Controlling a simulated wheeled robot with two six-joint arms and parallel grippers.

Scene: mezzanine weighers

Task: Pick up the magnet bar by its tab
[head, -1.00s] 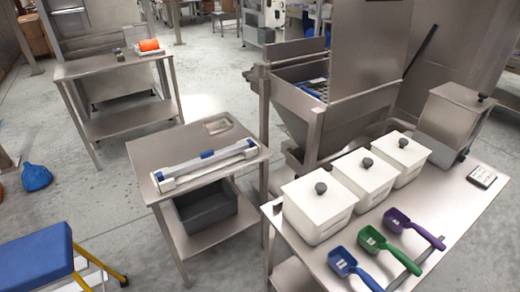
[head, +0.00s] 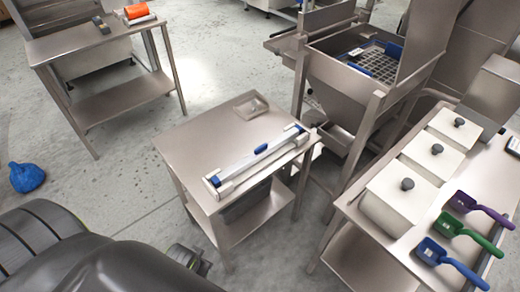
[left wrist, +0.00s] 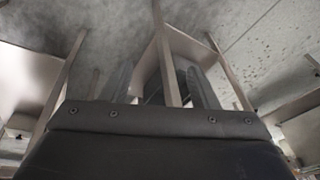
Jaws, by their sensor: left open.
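The magnet bar (head: 240,162) is a long pale bar with blue ends, lying in a white holder along the front right edge of a small steel table (head: 190,140). Its blue tab (head: 261,148) stands near the middle of the bar. My left gripper (left wrist: 160,88) shows in the left wrist view as a dark body with two grey fingers spread apart, with nothing visible between them. Table legs and floor lie beyond it, and I cannot make out the bar there. In the head view my dark arm fills the lower left, apart from the bar. My right gripper is out of view.
A steel hopper (head: 345,85) stands behind and right of the small table. A bench at the right holds white lidded bins (head: 403,200) and blue, green and purple scoops (head: 437,254). Another steel table (head: 75,45) is at the upper left. Open floor lies between the tables.

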